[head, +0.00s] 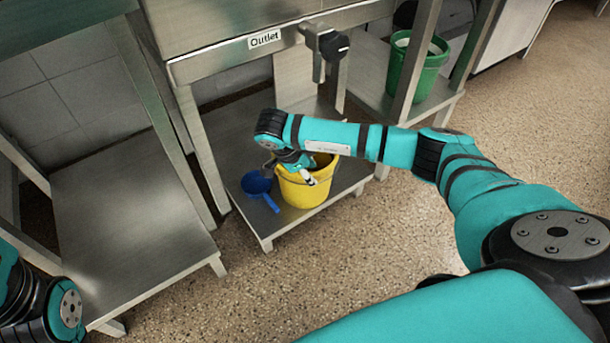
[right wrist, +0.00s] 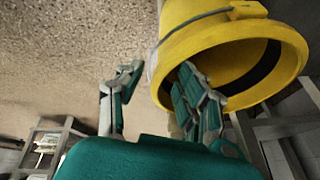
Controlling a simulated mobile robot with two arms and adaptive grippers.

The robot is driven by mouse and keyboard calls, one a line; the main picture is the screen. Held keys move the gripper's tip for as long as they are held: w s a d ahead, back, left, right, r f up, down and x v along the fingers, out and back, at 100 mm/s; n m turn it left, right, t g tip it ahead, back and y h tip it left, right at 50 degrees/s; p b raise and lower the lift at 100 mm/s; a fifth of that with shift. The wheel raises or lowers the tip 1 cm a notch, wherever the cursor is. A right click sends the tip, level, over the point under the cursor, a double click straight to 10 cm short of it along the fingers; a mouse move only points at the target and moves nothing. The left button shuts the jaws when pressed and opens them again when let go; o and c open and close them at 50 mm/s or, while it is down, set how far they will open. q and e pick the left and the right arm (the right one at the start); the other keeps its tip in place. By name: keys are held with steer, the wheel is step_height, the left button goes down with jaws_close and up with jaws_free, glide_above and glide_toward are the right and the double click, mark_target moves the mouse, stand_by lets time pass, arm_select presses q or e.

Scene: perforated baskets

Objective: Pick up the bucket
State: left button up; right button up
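A yellow bucket (head: 305,193) stands upright on the low metal shelf under the outlet. My right gripper (head: 303,170) is at its rim, reaching down from above. In the right wrist view the yellow bucket (right wrist: 215,35) fills the upper right. There my right gripper (right wrist: 160,75) is open, with one finger outside the bucket wall and the other over or within its mouth. A gap shows between the outer finger and the wall. My forearm hides part of the bucket's rim in the head view. My left arm shows at the lower left, but its gripper is out of view.
A blue scoop (head: 258,187) lies on the shelf (head: 233,146), just left of the yellow bucket. A green bucket (head: 432,72) stands on a shelf at the back right. Table legs and an outlet valve (head: 328,45) are close by. Speckled floor is clear in front.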

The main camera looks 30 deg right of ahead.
mark_target(314, 190)
steer(key=b+x, duration=0.2)
steer(key=x, duration=0.3)
steer(key=shift+d+f, duration=0.1)
steer(key=shift+f, duration=0.05)
jaws_close()
